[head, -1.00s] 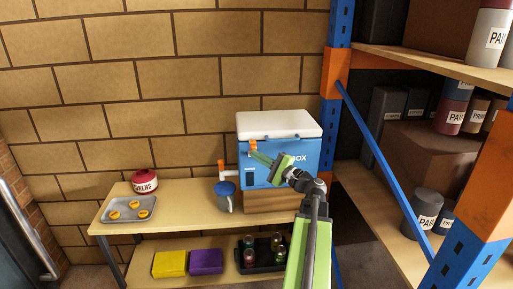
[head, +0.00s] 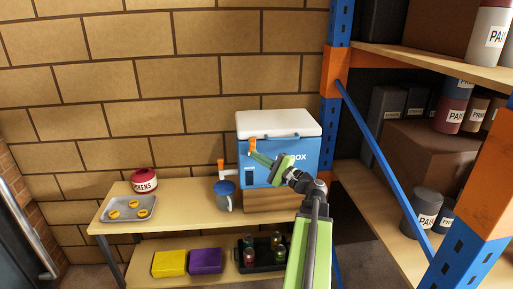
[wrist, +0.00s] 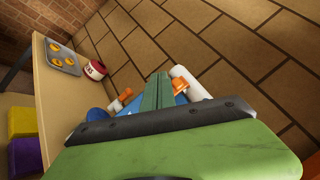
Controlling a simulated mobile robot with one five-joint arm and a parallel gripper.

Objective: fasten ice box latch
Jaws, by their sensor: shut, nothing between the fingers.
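The ice box (head: 292,172) is blue with a white lid (head: 280,124) and stands on a wooden block on the bench. The lid looks closed in the head view. An orange latch (head: 252,146) is on the upper left of its front; it also shows in the wrist view (wrist: 180,87). My gripper (head: 253,155) is shut and empty, its green fingertips at or just below the latch. I cannot tell whether they touch it. In the wrist view the shut fingers (wrist: 158,90) lie just left of the latch and hide part of the box.
A red tin (head: 144,181) and a grey tray (head: 112,213) with yellow rings stand further left. A blue rack post (head: 335,150) and brace are close on the right.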

